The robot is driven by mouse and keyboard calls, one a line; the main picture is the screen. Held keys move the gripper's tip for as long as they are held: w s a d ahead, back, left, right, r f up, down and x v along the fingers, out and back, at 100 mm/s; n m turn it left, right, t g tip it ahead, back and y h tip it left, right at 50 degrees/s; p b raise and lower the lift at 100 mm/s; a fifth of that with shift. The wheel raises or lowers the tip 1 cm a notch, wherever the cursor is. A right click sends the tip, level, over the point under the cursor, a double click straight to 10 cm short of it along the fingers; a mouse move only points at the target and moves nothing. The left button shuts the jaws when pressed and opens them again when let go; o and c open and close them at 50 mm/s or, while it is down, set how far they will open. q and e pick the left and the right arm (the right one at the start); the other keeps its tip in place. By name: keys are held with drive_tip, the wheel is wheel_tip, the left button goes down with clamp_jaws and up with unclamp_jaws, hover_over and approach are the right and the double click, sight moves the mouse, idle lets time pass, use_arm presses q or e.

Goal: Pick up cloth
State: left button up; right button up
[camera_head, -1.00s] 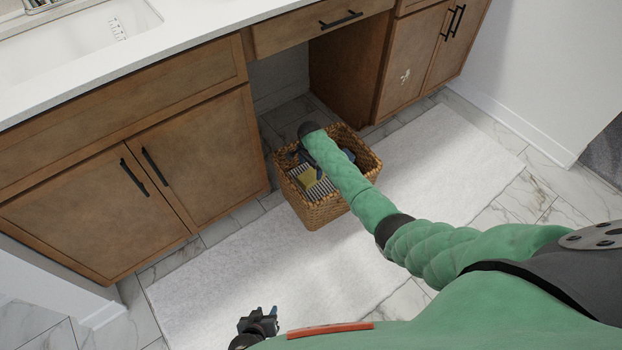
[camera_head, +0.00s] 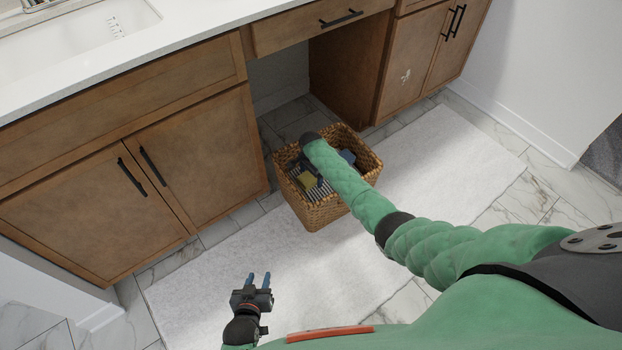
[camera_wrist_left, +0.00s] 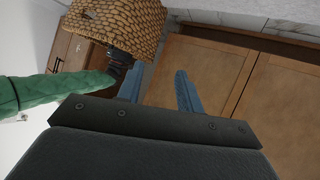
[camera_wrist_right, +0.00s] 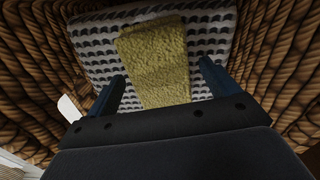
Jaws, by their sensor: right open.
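A yellow folded cloth (camera_head: 307,181) lies in the wicker basket (camera_head: 318,214), on a black-and-white patterned fabric (camera_wrist_right: 210,45). In the right wrist view the yellow cloth (camera_wrist_right: 155,45) is in front of my right gripper (camera_wrist_right: 162,72), whose blue fingers are open, one on each side of it. I cannot tell whether they touch it. In the head view my right arm reaches down into the basket and hides part of its contents. My left gripper (camera_head: 259,277) is open and empty above the white rug; its parted fingers also show in the left wrist view (camera_wrist_left: 157,75).
The basket's walls rise close around my right gripper. Wooden cabinets (camera_head: 130,190) stand behind and to the left, under a white counter (camera_head: 190,35). The white rug (camera_head: 220,270) is clear on both sides of the basket.

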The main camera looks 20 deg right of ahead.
sight(311, 175)
drive_tip(key=c, duration=1.1)
drive_tip(key=shift+o, duration=0.2)
use_arm(q)
drive_tip(key=shift+s+f, duration=0.1)
drive_tip(key=shift+f, duration=0.05)
use_arm(e)
drive_tip(key=shift+r, duration=0.15)
